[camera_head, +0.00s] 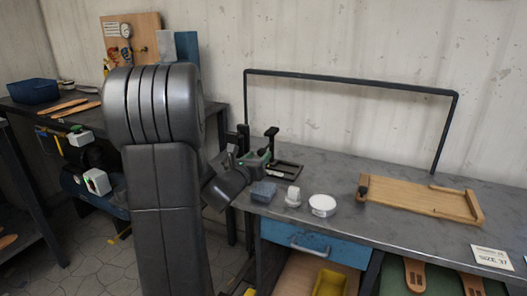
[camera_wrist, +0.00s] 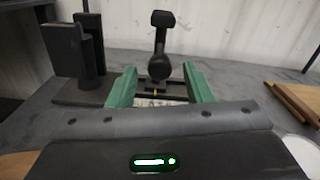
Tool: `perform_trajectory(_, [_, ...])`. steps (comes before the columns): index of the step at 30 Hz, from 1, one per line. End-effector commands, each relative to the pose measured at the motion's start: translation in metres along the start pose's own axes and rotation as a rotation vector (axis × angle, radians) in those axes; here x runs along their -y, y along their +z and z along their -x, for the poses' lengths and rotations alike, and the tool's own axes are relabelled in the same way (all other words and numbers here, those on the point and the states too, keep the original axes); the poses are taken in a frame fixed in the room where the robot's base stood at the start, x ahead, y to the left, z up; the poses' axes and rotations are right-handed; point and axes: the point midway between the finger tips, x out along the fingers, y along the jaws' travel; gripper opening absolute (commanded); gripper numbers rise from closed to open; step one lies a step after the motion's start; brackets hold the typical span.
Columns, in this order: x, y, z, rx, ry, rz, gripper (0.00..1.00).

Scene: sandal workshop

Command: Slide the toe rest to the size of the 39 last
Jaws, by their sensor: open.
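A black fixture (camera_head: 289,171) stands on the grey bench, with a dark upright block (camera_wrist: 88,48) at its left in the wrist view. A black post with a round knob (camera_wrist: 161,72) rises from a slotted part with a yellow pointer and a small scale (camera_wrist: 160,101); its figures are too small to read. I take this post to be the toe rest. My gripper (camera_wrist: 161,79) is open, its green fingers on either side of the knob, apparently not touching it. In the head view my gripper (camera_head: 256,159) is at the fixture, partly hidden. No last marked 39 can be made out.
A grey-blue block (camera_head: 263,192), a white knobbed piece (camera_head: 293,197) and a round white container (camera_head: 322,205) stand in front of the fixture. A wooden tray (camera_head: 415,199) lies to the right under a dark rail frame (camera_head: 350,83). A printed card (camera_head: 492,257) lies at far right.

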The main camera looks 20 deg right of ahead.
Motion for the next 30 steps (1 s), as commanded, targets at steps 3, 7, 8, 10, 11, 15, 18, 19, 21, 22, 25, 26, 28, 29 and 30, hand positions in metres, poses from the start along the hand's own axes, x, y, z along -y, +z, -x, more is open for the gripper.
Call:
perform_trajectory(3, [0.0,0.0,-0.023,0.0,-0.001,0.001,0.46])
perform_trajectory(7, [0.0,0.0,-0.04,0.0,-0.001,0.0,0.46])
perform_trajectory(8, [0.0,0.0,-0.042,0.0,0.0,0.0,0.46])
perform_trajectory(10, [0.0,0.0,-0.047,0.0,0.0,0.0,0.46])
perform_trajectory(11, [0.0,0.0,-0.048,0.0,0.0,0.001,0.46])
perform_trajectory(15, [0.0,0.0,-0.051,0.001,0.001,0.001,0.46])
perform_trajectory(18, [0.0,0.0,-0.051,0.001,0.001,0.001,0.46])
perform_trajectory(19, [0.0,0.0,-0.051,0.001,0.001,0.001,0.46])
perform_trajectory(21, [0.0,0.0,-0.051,0.001,0.001,0.001,0.42])
perform_trajectory(22, [0.0,0.0,-0.051,0.001,0.001,0.001,0.36])
perform_trajectory(25, [0.0,0.0,-0.051,0.001,0.001,0.001,0.17])
perform_trajectory(26, [0.0,0.0,-0.051,0.001,0.001,0.001,0.11])
perform_trajectory(28, [0.0,0.0,-0.051,0.001,0.001,0.001,0.0])
perform_trajectory(29, [0.0,0.0,-0.051,0.001,0.001,0.001,0.0])
perform_trajectory(30, [0.0,0.0,-0.051,0.0,0.001,0.001,0.0])
